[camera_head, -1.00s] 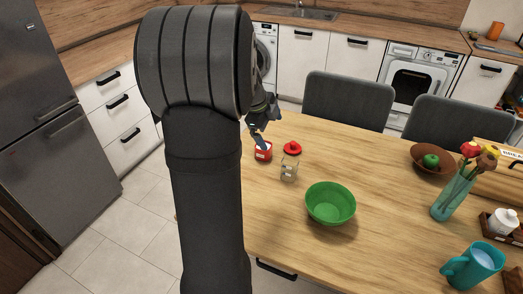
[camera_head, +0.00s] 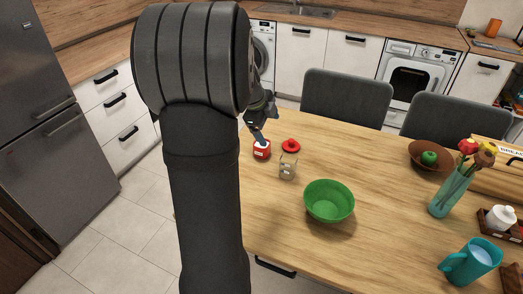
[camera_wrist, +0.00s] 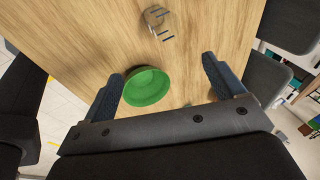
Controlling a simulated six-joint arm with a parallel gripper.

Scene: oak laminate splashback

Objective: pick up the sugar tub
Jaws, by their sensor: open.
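A small red tub (camera_head: 261,152) with a white label stands near the table's left edge in the head view. It looks like the sugar tub, but the label is too small to read. My gripper (camera_head: 259,138) is above it in that view, with a fingertip overlapping its top edge; I cannot tell whether they touch. In the wrist view my gripper (camera_wrist: 163,66) has its two fingers wide apart, with nothing held between them. I cannot make out the red tub there.

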